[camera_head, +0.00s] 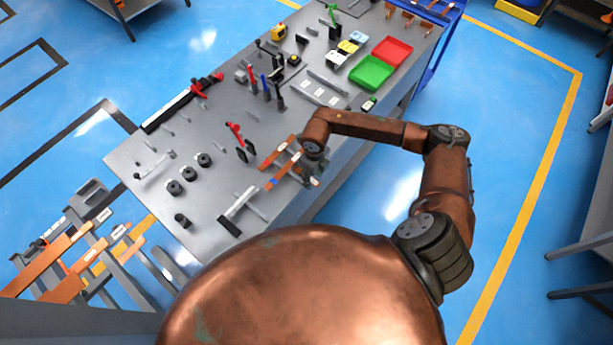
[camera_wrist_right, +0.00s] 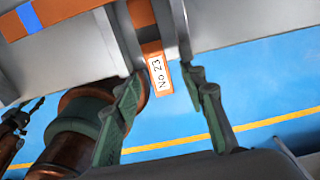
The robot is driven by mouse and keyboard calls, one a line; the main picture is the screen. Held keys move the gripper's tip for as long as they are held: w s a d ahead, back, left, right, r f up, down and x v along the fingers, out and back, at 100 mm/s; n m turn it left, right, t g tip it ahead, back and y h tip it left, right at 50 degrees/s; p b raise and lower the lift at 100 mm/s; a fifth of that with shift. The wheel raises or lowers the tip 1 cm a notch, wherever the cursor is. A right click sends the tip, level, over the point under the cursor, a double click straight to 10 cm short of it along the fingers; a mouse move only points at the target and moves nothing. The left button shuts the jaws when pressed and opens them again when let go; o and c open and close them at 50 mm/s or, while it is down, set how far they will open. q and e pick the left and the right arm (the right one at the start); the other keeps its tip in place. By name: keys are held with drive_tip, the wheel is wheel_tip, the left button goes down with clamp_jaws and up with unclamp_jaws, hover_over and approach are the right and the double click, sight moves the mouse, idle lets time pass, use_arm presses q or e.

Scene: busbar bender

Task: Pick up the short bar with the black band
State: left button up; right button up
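A copper bar end with a white label "No 23" (camera_wrist_right: 158,72) shows between the two fingers of my right gripper (camera_wrist_right: 166,84) in the right wrist view. The fingers are apart, with a gap on the right side of the bar. My left gripper is out of view.
The grey workbench (camera_head: 205,125) holds another copper bar (camera_head: 274,154), a black-headed hammer (camera_head: 236,208), upright tools (camera_head: 266,88), and green (camera_head: 371,72) and red (camera_head: 393,51) trays. More copper bars (camera_head: 50,262) are on a rack at left. Blue floor lies right of the bench.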

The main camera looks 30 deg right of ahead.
drive_tip(key=shift+f+b, duration=0.25)
drive_tip(key=shift+b, duration=0.05)
drive_tip(key=shift+c, duration=0.5)
clamp_jaws()
